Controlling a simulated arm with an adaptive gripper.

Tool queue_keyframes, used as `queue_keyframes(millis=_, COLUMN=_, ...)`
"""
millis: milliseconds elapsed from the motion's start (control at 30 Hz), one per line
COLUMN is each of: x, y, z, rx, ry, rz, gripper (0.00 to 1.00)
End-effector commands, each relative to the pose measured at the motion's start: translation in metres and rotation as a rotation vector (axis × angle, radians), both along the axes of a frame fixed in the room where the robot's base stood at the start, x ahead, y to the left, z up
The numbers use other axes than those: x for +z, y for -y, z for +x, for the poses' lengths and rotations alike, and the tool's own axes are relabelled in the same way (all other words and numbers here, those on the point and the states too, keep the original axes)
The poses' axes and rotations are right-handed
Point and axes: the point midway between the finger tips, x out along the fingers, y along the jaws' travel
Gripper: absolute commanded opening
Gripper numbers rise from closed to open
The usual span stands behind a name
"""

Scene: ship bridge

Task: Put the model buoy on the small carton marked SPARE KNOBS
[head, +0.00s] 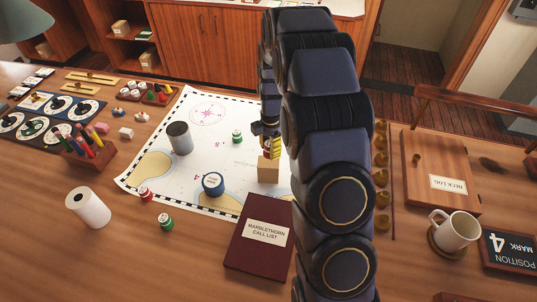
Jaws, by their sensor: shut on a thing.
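My gripper (267,146) is at the middle of the chart, just left of my arm and partly hidden by it. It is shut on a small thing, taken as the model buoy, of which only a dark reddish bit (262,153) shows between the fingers. A small tan carton (268,172) stands on the chart directly below the gripper in the picture. No marking on it can be read here. The held thing is at the carton's top edge in the picture; whether it touches the carton cannot be told.
A dark red call list book (259,241) lies in front of the carton. On the chart (205,146) are a grey cylinder (180,138), a blue round object (213,184) and a green one (237,136). A mug (455,230) stands right. A pen holder (88,153) stands left.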

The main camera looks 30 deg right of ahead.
Motion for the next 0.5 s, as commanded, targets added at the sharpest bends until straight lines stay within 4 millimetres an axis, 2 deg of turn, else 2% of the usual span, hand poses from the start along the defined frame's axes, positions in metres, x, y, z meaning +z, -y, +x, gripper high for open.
queue_keyframes(millis=67, x=-0.011, y=0.003, z=0.006, rx=0.000, ry=-0.004, rz=0.002, gripper=0.11)
queue_keyframes(millis=367, x=-0.026, y=0.008, z=0.019, rx=0.001, ry=-0.003, rz=0.000, gripper=0.10)
queue_keyframes(millis=500, x=-0.047, y=0.008, z=0.018, rx=-0.001, ry=-0.006, rz=0.002, gripper=0.10)
